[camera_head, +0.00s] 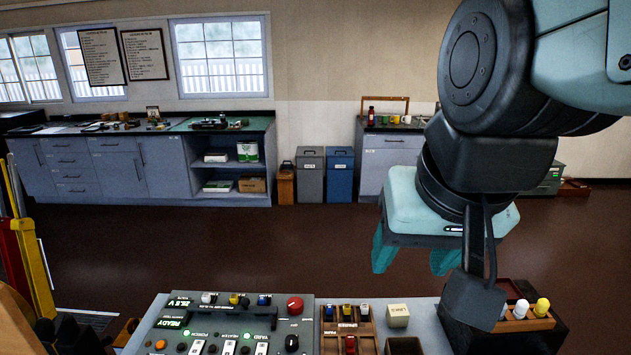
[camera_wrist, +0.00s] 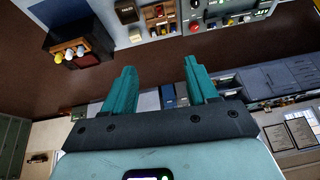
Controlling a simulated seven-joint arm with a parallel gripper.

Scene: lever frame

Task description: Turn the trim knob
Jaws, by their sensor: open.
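A grey control panel (camera_head: 225,325) lies at the bottom of the head view. Near its right edge are a round red knob (camera_head: 295,305) and a black knob (camera_head: 291,343) below it. I cannot read which one is marked trim. The panel (camera_wrist: 235,17) also shows at the top right of the wrist view. My gripper (camera_head: 411,264) hangs above and to the right of the panel, apart from it. Its two teal fingers are spread and empty, as the wrist view (camera_wrist: 161,68) also shows.
Right of the panel are a wooden tray with small switches (camera_head: 348,330), a cream block (camera_head: 397,316) and a rack with white and yellow knobs (camera_head: 525,318). A yellow frame (camera_head: 33,265) stands at the left. Blue cabinets (camera_head: 110,165) line the far wall, with open floor before them.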

